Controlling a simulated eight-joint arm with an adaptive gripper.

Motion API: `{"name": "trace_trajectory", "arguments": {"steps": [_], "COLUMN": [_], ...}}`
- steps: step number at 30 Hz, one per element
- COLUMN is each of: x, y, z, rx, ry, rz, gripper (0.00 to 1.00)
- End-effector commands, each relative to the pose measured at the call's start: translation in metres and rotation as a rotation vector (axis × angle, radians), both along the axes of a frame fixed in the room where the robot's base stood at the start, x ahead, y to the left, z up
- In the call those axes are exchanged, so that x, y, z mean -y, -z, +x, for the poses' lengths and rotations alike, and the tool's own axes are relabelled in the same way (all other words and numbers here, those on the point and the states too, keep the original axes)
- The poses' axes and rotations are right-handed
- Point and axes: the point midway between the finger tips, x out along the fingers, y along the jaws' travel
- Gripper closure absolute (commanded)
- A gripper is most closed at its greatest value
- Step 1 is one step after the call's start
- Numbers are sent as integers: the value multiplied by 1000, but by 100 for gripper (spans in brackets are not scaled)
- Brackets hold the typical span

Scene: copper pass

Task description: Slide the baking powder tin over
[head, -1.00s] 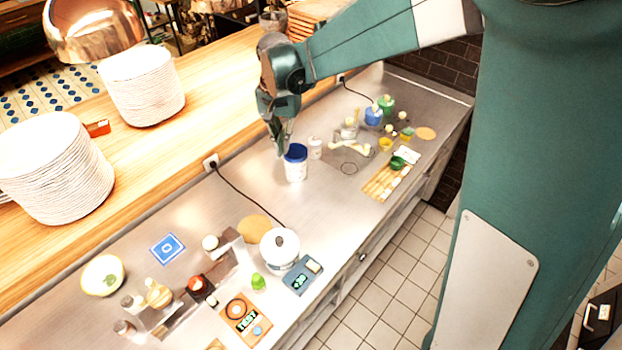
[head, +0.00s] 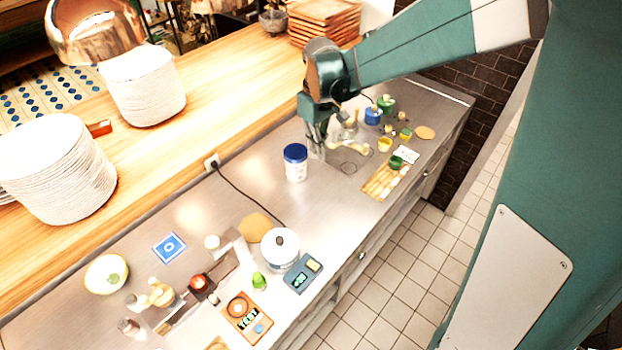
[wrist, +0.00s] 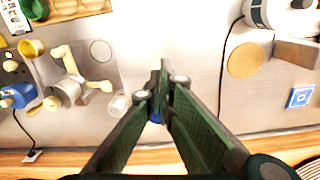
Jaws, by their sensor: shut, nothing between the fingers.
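The baking powder tin (head: 296,168), which I take to be the white tub with the blue lid, stands upright on the steel counter (head: 225,215). Its label is too small to read. My gripper (head: 318,152) is shut and empty, pointing down just to the right of the tin in the head view. I cannot tell whether they touch. In the wrist view my shut fingers (wrist: 163,75) hide most of the tin; a bit of blue, likely its lid (wrist: 155,118), shows between them. A thin dark ring (head: 349,168) is on the counter farther right.
A small clear jar (wrist: 118,103) is close beside my fingers. Beyond it are a jointed cream-coloured object (wrist: 72,85) and a blue pot (head: 373,115). A black cord (head: 245,195) and a lidded white pot (head: 280,247) lie to the left. Counter in front of the tin is clear.

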Motion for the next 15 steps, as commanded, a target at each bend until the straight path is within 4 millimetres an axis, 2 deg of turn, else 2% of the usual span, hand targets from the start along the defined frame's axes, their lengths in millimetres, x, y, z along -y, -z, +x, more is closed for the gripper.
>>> {"name": "trace_trajectory", "arguments": {"steps": [3,15], "x": [6,4], "y": [1,59], "z": [-1,-1], "rx": [0,0], "ry": [-52,-47], "rz": [0,0], "gripper": [100,100]}}
